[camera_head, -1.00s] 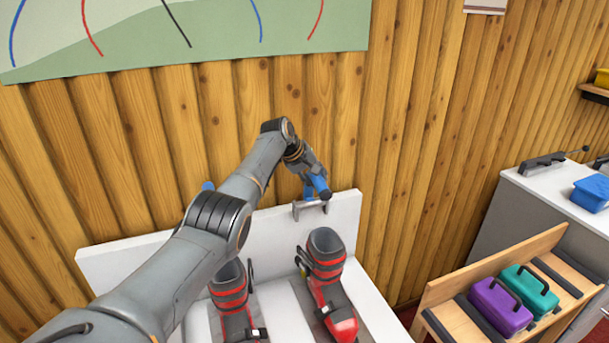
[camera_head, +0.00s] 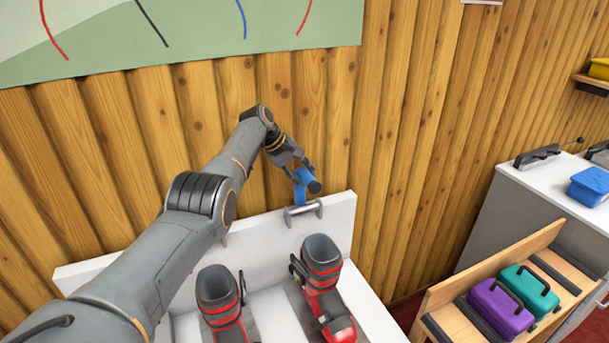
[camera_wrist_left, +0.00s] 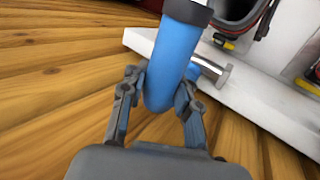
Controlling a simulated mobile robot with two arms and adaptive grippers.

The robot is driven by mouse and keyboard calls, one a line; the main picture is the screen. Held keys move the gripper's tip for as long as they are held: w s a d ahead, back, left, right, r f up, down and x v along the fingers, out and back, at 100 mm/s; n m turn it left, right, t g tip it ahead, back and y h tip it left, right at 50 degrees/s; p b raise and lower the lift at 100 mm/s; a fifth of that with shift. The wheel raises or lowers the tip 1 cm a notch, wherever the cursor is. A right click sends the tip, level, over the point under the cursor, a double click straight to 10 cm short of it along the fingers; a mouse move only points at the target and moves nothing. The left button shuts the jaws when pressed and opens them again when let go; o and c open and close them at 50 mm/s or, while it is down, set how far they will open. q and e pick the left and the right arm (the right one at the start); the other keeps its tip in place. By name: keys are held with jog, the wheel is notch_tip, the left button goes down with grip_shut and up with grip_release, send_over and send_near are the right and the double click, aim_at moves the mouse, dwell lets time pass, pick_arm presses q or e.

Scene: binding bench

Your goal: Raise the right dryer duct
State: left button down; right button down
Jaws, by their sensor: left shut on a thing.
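The right dryer duct (camera_head: 306,178) is a blue tube with a dark end, above a metal bracket (camera_head: 303,210) on the white back panel of the dryer (camera_head: 275,240). My left gripper (camera_head: 299,171) is shut on this duct. In the left wrist view the blue tube (camera_wrist_left: 172,60) runs between the two fingers of my left gripper (camera_wrist_left: 157,95). The left duct is hidden behind my left arm. My right gripper is not in view.
Two black and red ski boots (camera_head: 218,292) (camera_head: 323,270) stand on the dryer below the duct. A wooden bench (camera_head: 447,290) at right holds a purple case (camera_head: 498,306) and a teal case (camera_head: 531,286).

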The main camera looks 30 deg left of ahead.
pick_arm(q)
jog(key=c, duration=1.3)
grip_release()
jog(key=shift+w+a+r, duration=0.1)
jog(key=shift+r, duration=0.2)
jog(key=shift+c, duration=0.2)
jog(key=o, duration=0.4)
jog(key=shift+c, duration=0.2)
jog(key=shift+f, duration=0.1)
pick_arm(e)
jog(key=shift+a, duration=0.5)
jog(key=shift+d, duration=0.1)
pick_arm(q)
jog(key=v, duration=1.2)
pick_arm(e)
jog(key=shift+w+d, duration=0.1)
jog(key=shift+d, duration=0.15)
pick_arm(q)
jog(key=shift+s+f, duration=0.1)
jog(key=shift+s, duration=0.15)
